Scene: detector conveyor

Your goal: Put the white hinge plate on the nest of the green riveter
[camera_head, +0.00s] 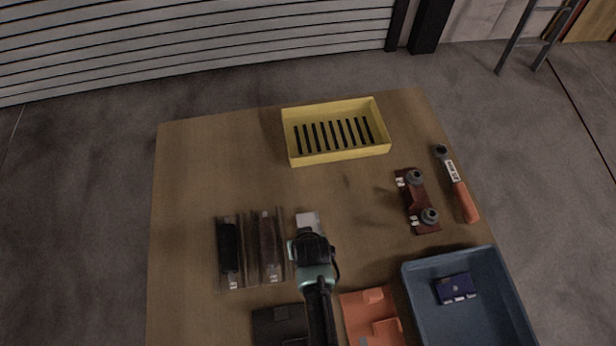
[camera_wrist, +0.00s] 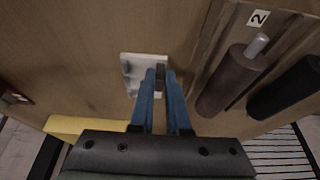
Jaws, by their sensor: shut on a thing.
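The white hinge plate (camera_head: 308,220) is a small pale rectangle just beyond my gripper (camera_head: 311,236) in the head view. In the wrist view, the plate (camera_wrist: 132,68) shows with a raised edge along one side. My gripper's two blue fingers (camera_wrist: 160,72) are close together at the plate's edge and are shut on it. The plate is at or just above the wooden table; I cannot tell whether it touches. The wrist hides part of it in the head view. I cannot pick out a green riveter in either view.
Left of my gripper, a rack (camera_head: 249,262) holds dark rollers. A yellow slotted bin (camera_head: 290,140) stands at the back. A dark red fixture (camera_head: 414,208) and orange-handled ratchet (camera_head: 460,187) lie right. A blue tray (camera_head: 412,290), orange block (camera_head: 372,305) and black block (camera_head: 275,322) are in front.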

